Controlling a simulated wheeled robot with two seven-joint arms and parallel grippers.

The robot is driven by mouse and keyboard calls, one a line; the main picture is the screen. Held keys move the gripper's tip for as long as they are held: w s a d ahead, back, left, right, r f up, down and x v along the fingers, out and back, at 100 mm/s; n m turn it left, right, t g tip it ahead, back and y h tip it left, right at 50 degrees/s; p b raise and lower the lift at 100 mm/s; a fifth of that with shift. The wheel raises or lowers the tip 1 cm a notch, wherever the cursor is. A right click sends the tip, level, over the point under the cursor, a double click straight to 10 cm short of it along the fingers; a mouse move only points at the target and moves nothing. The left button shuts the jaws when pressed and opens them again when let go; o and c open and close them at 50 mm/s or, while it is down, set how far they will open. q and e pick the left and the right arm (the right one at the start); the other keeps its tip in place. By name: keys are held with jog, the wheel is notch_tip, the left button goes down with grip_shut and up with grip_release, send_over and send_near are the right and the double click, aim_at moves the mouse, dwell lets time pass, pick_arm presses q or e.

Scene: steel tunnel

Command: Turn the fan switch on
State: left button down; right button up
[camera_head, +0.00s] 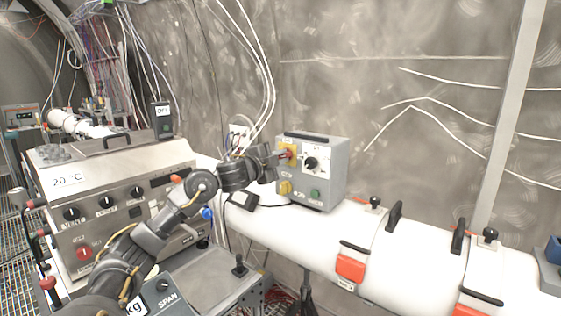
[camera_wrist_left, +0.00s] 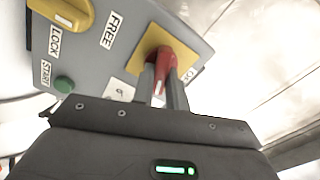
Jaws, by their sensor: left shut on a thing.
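A grey control box (camera_head: 325,188) stands on the white pipe, with a black dial, a green button and yellow parts on its front. Its red switch handle sits on a yellow plate at the upper left of the front. My left gripper (camera_head: 280,156) reaches this handle from the left. In the left wrist view the two fingers (camera_wrist_left: 167,88) are shut on the red switch handle (camera_wrist_left: 164,64), in front of the yellow plate (camera_wrist_left: 181,51). Labels FREE, LOCK and START show on the box. The right gripper is not in view.
The white pipe (camera_head: 310,228) with orange and black clamps runs to the right below the box. A steel instrument panel (camera_head: 110,205) fills the left side. White cables (camera_head: 268,80) hang behind the box, against the grey wall.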

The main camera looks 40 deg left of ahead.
pick_arm(q)
jog(key=shift+f+m+b, duration=0.15)
jog(key=shift+m+b, duration=0.5)
jog(key=shift+m, duration=1.35)
jog(key=c, duration=1.4)
grip_release()
jog(key=shift+s, duration=0.1)
jog(key=s+b, duration=0.4)
jog(key=s, duration=0.6)
jog(key=shift+s+d+b, duration=0.15)
jog(key=shift+s+b, duration=0.15)
jog(key=shift+s, duration=0.05)
